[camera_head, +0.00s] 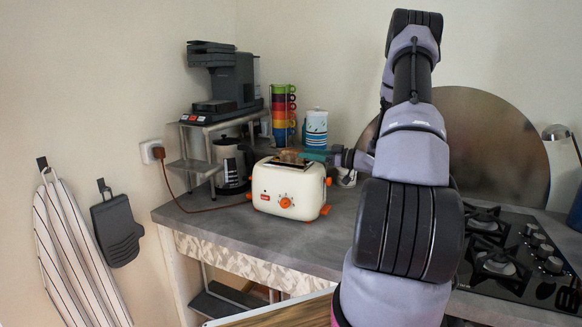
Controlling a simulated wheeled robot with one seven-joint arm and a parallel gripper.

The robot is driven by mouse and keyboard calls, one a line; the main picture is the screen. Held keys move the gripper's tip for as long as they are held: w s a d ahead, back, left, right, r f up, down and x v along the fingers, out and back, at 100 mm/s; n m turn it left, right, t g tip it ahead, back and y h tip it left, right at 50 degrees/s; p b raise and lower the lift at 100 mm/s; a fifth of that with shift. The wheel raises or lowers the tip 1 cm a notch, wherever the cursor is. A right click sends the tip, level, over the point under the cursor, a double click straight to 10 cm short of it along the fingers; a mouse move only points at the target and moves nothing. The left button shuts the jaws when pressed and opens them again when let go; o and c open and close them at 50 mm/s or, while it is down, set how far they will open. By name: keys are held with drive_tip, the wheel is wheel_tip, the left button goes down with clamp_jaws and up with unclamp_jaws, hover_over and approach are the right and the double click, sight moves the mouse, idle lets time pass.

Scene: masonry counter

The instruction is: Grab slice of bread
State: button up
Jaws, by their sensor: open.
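A cream toaster (288,194) with orange knobs and feet stands on the grey counter (230,232). A slice of bread (287,157) shows as a small brown edge at the toaster's top slot; most of it is hidden inside. My gripper (305,155) reaches in from the right, over the toaster's top, close to the bread. It is small and partly blends with the things behind it. Its jaws are open. I cannot tell whether a finger touches the bread.
A coffee machine (228,78) stands on a metal rack (196,165) at the left, with a kettle (232,168) beneath. Stacked coloured mugs (284,112) and a striped canister (316,128) stand behind the toaster. A gas hob (515,258) lies at the right.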

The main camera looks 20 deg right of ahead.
sight(280, 150)
drive_tip(key=x, duration=0.6)
drive_tip(key=shift+d+f, duration=0.1)
drive_tip(key=shift+f, duration=0.15)
clamp_jaws()
idle(1.2)
